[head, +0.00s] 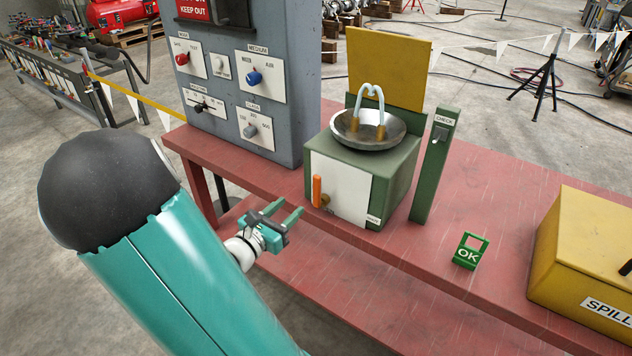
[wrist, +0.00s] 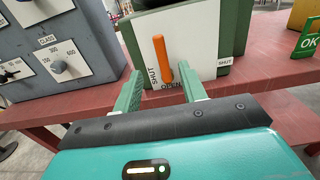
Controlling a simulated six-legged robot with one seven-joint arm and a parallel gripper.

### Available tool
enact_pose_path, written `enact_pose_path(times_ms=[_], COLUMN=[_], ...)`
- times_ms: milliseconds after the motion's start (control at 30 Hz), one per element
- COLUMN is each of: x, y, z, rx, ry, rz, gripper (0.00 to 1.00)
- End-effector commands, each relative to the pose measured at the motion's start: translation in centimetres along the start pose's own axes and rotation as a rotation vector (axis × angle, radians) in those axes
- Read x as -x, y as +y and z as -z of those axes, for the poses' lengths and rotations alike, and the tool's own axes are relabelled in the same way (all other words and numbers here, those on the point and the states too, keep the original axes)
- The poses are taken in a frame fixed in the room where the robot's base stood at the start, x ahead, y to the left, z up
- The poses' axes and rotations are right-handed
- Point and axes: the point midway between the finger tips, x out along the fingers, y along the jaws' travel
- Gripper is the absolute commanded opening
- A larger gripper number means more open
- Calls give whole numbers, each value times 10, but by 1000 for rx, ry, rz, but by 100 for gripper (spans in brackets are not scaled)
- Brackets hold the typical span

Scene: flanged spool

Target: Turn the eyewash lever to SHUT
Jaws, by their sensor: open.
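The eyewash station is a green box (head: 396,184) with a white front panel, a dark basin (head: 368,130) and two brass nozzles on top. Pale blue arcs like water rise over the basin. The orange lever (head: 317,191) stands nearly upright at the panel's left; it also shows in the wrist view (wrist: 161,58). SHUT is lettered sideways left of the lever's lower part; another word below it is partly hidden. A small SHUT tag (head: 374,220) is at the panel's lower right. My gripper (head: 293,205) is open and empty, in front of the lever, its fingers (wrist: 160,78) pointing toward the panel.
A grey control cabinet (head: 248,85) with knobs stands close left. A green CHECK post (head: 435,165) stands right of the station. A green OK tag (head: 468,252) and yellow SPILL box (head: 580,255) are farther right on the red bench (head: 400,255).

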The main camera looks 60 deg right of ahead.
Motion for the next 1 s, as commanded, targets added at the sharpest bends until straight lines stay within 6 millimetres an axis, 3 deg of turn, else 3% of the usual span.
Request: enact_pose_path(times_ms=[600, 800, 1000], x=[-110, -128, -131], y=[1, 2, 2], z=[0, 0, 0], rx=[-3, -4, -4], ry=[2, 3, 4], rz=[0, -1, -2], gripper=[42, 42, 42])
